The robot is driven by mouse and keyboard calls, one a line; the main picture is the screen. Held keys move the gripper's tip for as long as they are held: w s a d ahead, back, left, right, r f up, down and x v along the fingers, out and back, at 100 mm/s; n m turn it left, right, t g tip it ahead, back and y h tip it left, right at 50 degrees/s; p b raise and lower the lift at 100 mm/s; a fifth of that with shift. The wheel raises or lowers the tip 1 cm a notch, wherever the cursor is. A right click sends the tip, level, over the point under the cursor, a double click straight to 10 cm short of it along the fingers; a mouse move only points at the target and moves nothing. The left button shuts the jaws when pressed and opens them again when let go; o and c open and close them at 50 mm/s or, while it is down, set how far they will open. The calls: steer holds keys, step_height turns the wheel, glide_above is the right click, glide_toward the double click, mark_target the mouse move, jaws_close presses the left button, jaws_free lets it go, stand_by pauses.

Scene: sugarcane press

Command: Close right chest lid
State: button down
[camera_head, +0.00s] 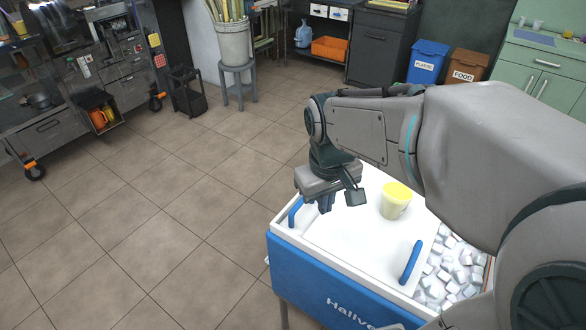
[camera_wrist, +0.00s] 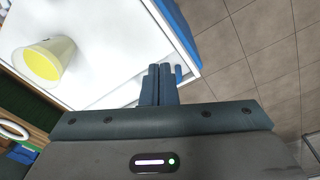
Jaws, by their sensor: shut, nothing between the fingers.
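The chest (camera_head: 325,293) is blue with a white rim and stands at the lower right of the head view. Its white lid surface (camera_head: 345,240) covers the left and middle part; I cannot tell whether this is one lid or two overlapping. One blue handle (camera_head: 296,212) is at the left end and another blue handle (camera_head: 411,262) is beside the opening. The right part is open, showing white ice cubes (camera_head: 455,268). My gripper (camera_head: 326,204) is shut and empty, just right of the left handle, low over the white surface. Its fingers also show in the wrist view (camera_wrist: 160,84).
A tub with yellow contents (camera_head: 396,202) stands on the white surface, right of my gripper; it also shows in the wrist view (camera_wrist: 45,62). Tiled floor (camera_head: 160,230) left of the chest is clear. Bins (camera_head: 427,62) and a green cabinet (camera_head: 540,80) stand behind.

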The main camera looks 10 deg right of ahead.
steer(key=w+a+f+n+g, duration=0.1)
steer(key=w+f+n, duration=0.1)
steer(key=w, duration=0.2)
steer(key=w+f+n+g+h, duration=0.1)
steer(key=w+n, duration=0.1)
steer(key=w, duration=0.2)
steer(key=w+a+f+n+g+b, duration=0.1)
steer(key=w+f+n, duration=0.1)
steer(key=w, duration=0.1)
steer(key=shift+w+a+f+h, duration=0.3)
steer(key=shift+w+a, duration=0.05)
steer(key=shift+w, duration=0.05)
steer(key=shift+f, duration=0.6)
steer(key=x, duration=0.9)
steer(key=shift+b, duration=0.4)
